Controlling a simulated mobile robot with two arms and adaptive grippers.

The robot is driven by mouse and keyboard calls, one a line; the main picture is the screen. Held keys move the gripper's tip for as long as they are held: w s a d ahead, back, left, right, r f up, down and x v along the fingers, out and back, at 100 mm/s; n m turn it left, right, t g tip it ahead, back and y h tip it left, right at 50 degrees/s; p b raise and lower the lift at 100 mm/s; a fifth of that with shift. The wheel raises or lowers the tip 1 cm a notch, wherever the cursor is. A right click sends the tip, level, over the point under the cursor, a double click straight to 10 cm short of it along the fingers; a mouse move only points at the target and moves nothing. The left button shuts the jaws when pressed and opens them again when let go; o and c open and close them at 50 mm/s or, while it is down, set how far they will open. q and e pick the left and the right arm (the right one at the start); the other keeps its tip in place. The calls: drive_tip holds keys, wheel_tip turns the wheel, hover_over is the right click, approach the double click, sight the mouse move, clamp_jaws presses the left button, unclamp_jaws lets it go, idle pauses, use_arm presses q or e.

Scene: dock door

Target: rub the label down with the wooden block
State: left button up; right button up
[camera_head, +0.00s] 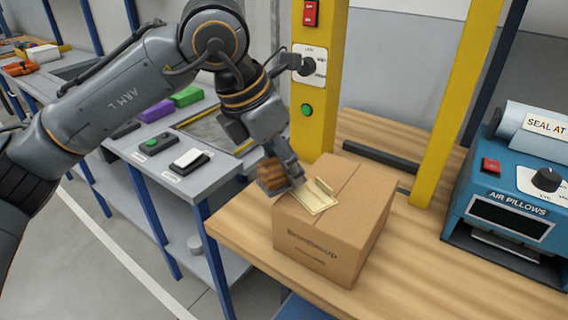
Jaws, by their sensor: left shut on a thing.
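A cardboard box (362,185) with dark printing on its front stands on a wooden bench. A cream label (321,206) lies on its top, towards the left edge; a small pale strip (323,187) stands up at the label's far side. My left gripper (283,181) reaches down from the left over the box's top left edge. It is shut on a brown wooden block (271,175), which is at the left end of the label. The fingers partly hide the block and label. I cannot tell whether the block touches the label. My right gripper is out of view.
A yellow post (318,130) with a red switch, dial and green button rises behind the box; another yellow post (447,110) leans at the right. A blue air pillow machine (516,200) stands on the bench (412,285) to the right. A grey side table (205,183) is at left.

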use_arm(q)
drive_tip(key=shift+r, duration=0.4)
wheel_tip(320, 180, up, 2)
drive_tip(key=shift+r+p, duration=0.25)
drive_tip(key=shift+p, duration=0.65)
drive_tip(key=shift+r+p, duration=0.4)
drive_tip(key=shift+r, duration=0.35)
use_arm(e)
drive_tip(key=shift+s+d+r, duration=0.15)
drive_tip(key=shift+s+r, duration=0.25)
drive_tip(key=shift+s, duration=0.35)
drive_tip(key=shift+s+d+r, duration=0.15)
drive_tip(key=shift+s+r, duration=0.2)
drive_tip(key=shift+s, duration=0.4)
use_arm(q)
drive_tip(key=shift+r+p, duration=0.95)
drive_tip(key=shift+r, duration=0.55)
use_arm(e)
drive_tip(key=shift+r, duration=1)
use_arm(q)
drive_tip(key=shift+r, duration=0.1)
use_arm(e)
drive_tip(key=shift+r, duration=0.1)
